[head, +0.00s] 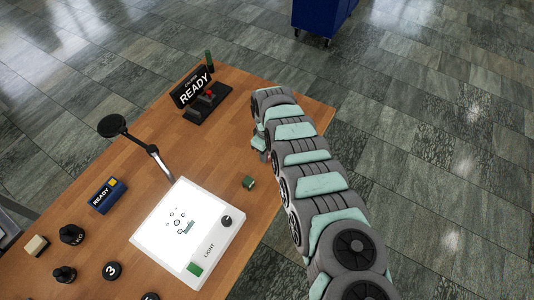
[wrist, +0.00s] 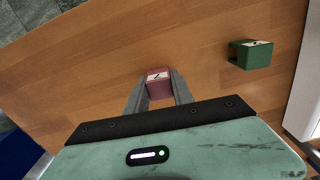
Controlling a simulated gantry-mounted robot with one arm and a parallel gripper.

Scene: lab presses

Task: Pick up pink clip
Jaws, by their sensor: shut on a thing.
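The pink clip (wrist: 158,88) shows in the wrist view between the two fingers of my gripper (wrist: 158,92). It is a small block with a pale label on top that bears a dark mark. My gripper is shut on it, with a finger along each side. The wooden tabletop is behind it; I cannot tell whether the clip touches the table. In the head view my arm hides most of the gripper and the clip, near the table's right edge.
A green clip (wrist: 252,54) lies on the table to the right in the wrist view; it also shows in the head view (head: 249,182). A lit white light box (head: 190,228) stands near it. A black READY stand (head: 192,87) is at the back. Bare wood (head: 200,150) lies between.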

